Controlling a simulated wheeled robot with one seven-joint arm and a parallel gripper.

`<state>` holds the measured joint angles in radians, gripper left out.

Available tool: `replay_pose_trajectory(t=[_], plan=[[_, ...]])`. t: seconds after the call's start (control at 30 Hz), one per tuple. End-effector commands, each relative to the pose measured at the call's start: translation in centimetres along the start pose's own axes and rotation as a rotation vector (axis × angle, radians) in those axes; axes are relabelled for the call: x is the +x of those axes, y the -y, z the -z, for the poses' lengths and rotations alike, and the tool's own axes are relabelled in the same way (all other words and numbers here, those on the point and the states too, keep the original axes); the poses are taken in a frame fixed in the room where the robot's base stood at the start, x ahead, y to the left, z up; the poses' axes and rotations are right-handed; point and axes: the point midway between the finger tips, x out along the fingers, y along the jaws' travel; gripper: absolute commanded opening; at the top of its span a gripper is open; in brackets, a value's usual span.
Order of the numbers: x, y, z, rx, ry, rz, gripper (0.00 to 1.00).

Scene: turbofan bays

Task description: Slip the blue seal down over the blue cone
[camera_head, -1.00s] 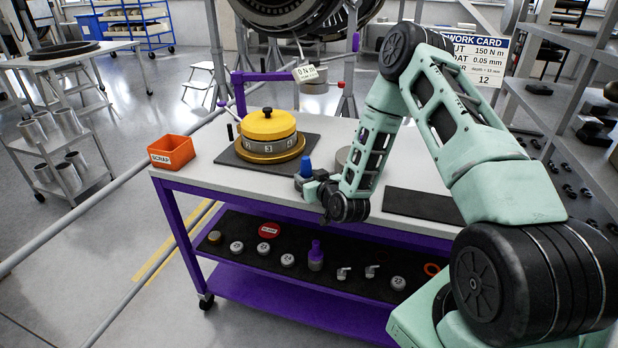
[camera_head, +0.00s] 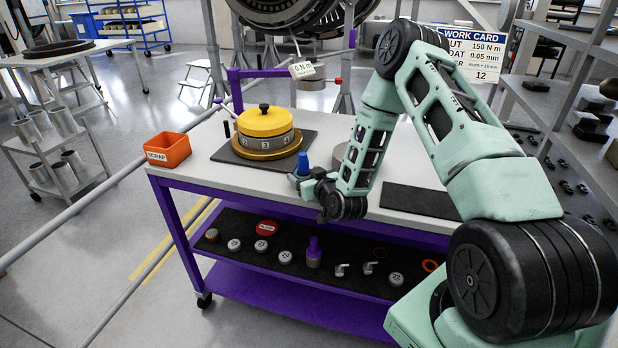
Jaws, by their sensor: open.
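The blue cone (camera_head: 303,163) stands upright on the bench top, right of the yellow-lidded round housing. My gripper (camera_head: 302,184) is low over the front edge of the bench, just in front of the cone's foot and seen from the side. The gripper is open, but its fingers are small and partly hidden by the wrist. I cannot make out a blue seal as a separate ring. The gripper and wrist hide the cone's lower part, so I cannot tell whether a seal is there.
The yellow-lidded housing (camera_head: 265,122) sits on a dark mat (camera_head: 228,155). An orange scrap bin (camera_head: 167,149) stands at the bench's left end. A grey round part (camera_head: 370,158) is behind my forearm. The dark mat at right (camera_head: 420,201) is bare. The lower shelf (camera_head: 330,275) holds several small parts.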

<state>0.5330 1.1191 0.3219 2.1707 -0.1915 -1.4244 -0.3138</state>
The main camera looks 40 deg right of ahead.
Motion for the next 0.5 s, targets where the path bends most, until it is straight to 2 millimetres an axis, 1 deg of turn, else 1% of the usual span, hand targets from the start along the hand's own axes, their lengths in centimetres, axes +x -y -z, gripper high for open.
replay_pose_trajectory(t=[0.07,0.17,0.27,0.5], plan=[[-0.3,0.0,-0.1,0.000,0.001,0.000,0.70],[-1.4,0.0,-0.2,0.000,0.001,0.000,0.70],[-3.1,0.0,-0.2,0.000,0.002,0.000,0.70],[-8.8,0.0,-0.3,0.000,0.003,0.000,0.70]])
